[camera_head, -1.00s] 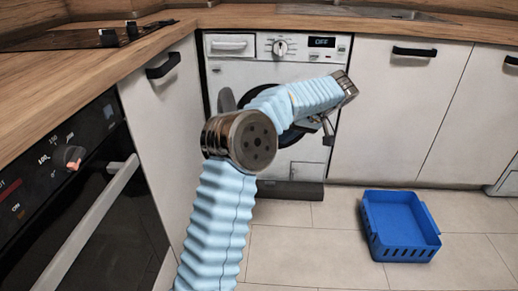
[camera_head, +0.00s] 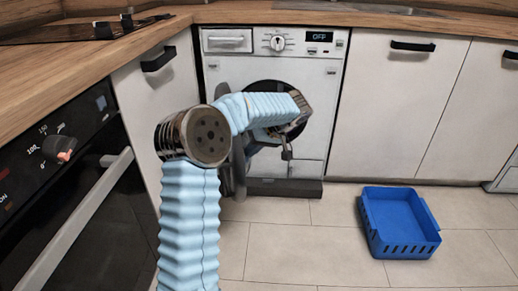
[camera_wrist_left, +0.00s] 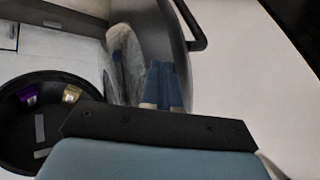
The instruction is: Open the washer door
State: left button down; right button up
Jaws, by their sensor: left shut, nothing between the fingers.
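The white washer (camera_head: 326,72) stands under the counter, with its display reading OFF. Its grey door (camera_head: 238,172) stands swung out to the left, seen nearly edge-on and partly behind my left arm. The dark round opening (camera_head: 262,87) is partly covered by my arm. My left gripper (camera_head: 287,153) is shut and empty in front of the opening, to the right of the door. In the left wrist view the door (camera_wrist_left: 125,62) shows its inner side, beside the open drum (camera_wrist_left: 45,125) with a purple and a gold item in it. My right gripper is not in view.
A blue basket (camera_head: 400,222) sits on the tiled floor at the right. A white cabinet (camera_head: 160,95) and the oven (camera_head: 75,180) flank the left side. White cabinets (camera_head: 395,110) stand right of the washer. The floor between washer and basket is clear.

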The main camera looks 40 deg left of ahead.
aim_at(232, 157)
pick_arm(q)
jog(key=shift+m+t, duration=0.4)
jog(key=shift+m, duration=0.2)
jog(key=s+a+b, duration=0.2)
jog(key=s, duration=0.1)
jog(key=s+a+b, duration=0.1)
jog(key=s+b, duration=0.1)
jog(key=shift+s+a+f, duration=0.1)
jog(key=shift+a+f, duration=0.2)
jog(key=s+a, duration=0.4)
jog(key=shift+s+r+b, duration=0.3)
jog(key=shift+s+b, duration=0.1)
jog(key=shift+b, duration=0.05)
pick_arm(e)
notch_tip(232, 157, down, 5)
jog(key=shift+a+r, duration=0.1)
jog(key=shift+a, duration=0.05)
pick_arm(q)
jog(key=shift+w, duration=0.1)
